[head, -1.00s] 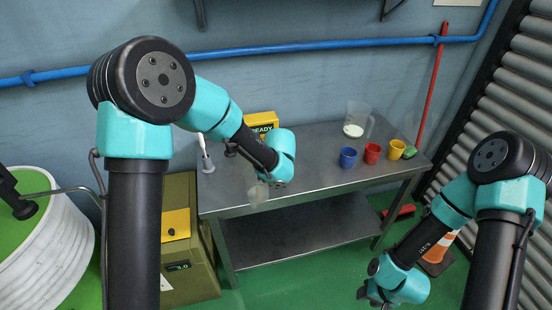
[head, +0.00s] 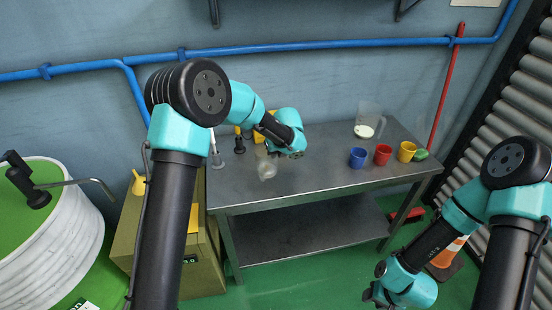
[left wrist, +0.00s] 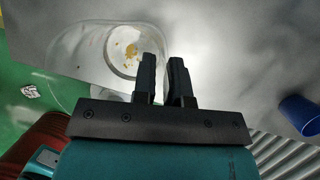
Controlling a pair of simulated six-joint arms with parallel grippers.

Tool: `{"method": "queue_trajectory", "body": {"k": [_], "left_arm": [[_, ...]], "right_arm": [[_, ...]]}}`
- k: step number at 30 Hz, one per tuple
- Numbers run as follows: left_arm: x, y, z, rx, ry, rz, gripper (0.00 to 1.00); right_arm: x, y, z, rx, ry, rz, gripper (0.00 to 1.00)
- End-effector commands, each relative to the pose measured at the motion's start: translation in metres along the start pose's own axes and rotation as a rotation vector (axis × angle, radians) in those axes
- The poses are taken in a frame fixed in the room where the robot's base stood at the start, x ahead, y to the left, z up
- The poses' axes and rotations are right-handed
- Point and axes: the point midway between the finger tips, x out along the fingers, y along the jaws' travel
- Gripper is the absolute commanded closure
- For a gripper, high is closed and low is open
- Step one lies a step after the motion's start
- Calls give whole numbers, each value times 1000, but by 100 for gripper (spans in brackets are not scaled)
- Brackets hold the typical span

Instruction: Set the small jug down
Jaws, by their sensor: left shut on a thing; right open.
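The small jug (head: 267,170) is clear, with a few orange-yellow bits at its bottom, seen in the left wrist view (left wrist: 121,52). My left gripper (head: 276,156) is shut on it, at its side; the two fingers (left wrist: 164,72) stand close together against the jug. The jug is over the left part of the metal table (head: 322,168), back from the front edge. I cannot tell whether its base touches the top. My right gripper (head: 374,296) is open and empty, low in front of the table at the right.
A larger clear jug (head: 368,118) with white contents stands at the back right. Blue (head: 358,157), red (head: 383,154) and yellow (head: 407,151) cups stand near the right end, beside a green item (head: 421,155). The table's middle is clear.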

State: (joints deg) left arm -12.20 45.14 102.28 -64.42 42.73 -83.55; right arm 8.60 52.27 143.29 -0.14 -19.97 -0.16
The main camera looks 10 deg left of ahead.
Motion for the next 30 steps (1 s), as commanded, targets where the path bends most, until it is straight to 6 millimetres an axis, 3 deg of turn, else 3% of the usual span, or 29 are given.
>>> {"method": "queue_trajectory", "body": {"k": [5,13,26,27,30], "left_arm": [[4,-4,9,-2,-1,-1,100],[34,-5,-5,0,0,0,100],[38,-6,-7,0,0,0,100],[39,-6,-7,0,0,0,84],[38,-6,-7,0,0,0,75]], "right_arm": [[0,0,0,0,0,0,57],[0,0,0,0,0,0,57],[0,0,0,0,0,0,57],[0,0,0,0,0,0,57],[0,0,0,0,0,0,57]]}}
